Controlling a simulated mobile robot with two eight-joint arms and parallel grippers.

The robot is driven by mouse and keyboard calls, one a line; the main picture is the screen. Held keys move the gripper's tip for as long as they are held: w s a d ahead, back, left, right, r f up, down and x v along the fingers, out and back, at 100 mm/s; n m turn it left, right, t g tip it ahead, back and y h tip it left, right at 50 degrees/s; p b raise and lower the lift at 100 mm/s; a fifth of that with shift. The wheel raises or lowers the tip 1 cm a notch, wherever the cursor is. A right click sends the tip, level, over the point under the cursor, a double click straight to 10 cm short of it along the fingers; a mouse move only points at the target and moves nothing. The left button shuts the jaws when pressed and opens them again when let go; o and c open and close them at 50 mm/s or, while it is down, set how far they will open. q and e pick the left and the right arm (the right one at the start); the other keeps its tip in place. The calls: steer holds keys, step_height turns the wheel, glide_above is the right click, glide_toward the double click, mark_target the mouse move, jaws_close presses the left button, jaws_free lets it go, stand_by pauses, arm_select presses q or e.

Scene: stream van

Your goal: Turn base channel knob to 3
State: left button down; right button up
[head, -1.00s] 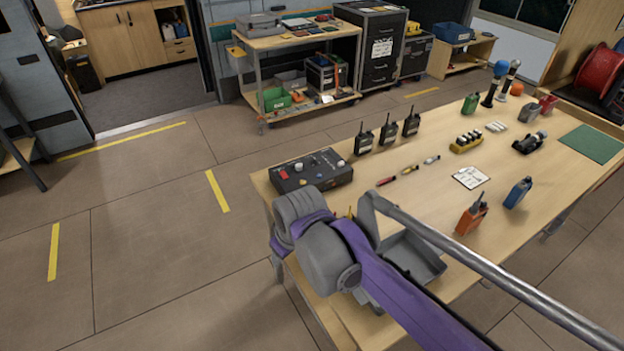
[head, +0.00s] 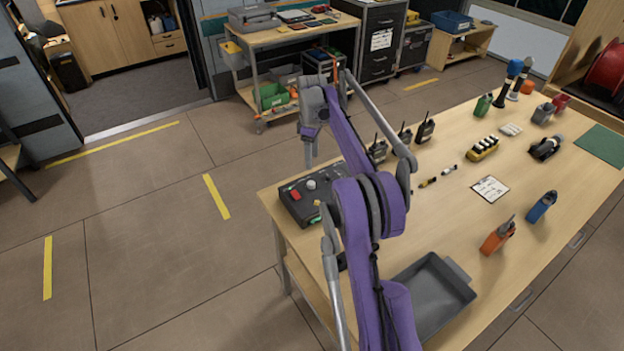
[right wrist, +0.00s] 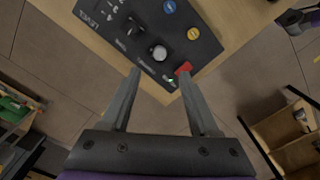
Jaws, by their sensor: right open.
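The base unit is a dark control box (head: 324,211) at the near left corner of the table. In the right wrist view the box (right wrist: 205,45) shows a pale grey knob (right wrist: 158,53), a dark knob (right wrist: 133,27), a red button (right wrist: 183,68), and blue and orange round caps. My right gripper (head: 308,164) points down above the box's far left side. In the right wrist view its fingers (right wrist: 158,73) are apart and empty, with the pale knob just beyond the gap. My left gripper is not in view.
Several black radios (head: 425,128) stand right of the box, partly behind my arm. A grey tray (head: 432,296), a white card (head: 490,189), an orange radio (head: 497,235) and a blue one (head: 541,206) are on the table (head: 560,170). Floor left of the table is clear.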

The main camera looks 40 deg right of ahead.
mark_target(312, 183)
step_height(312, 183, down, 10)
steer(key=shift+f, duration=0.25)
stand_by(0.3)
jaws_close()
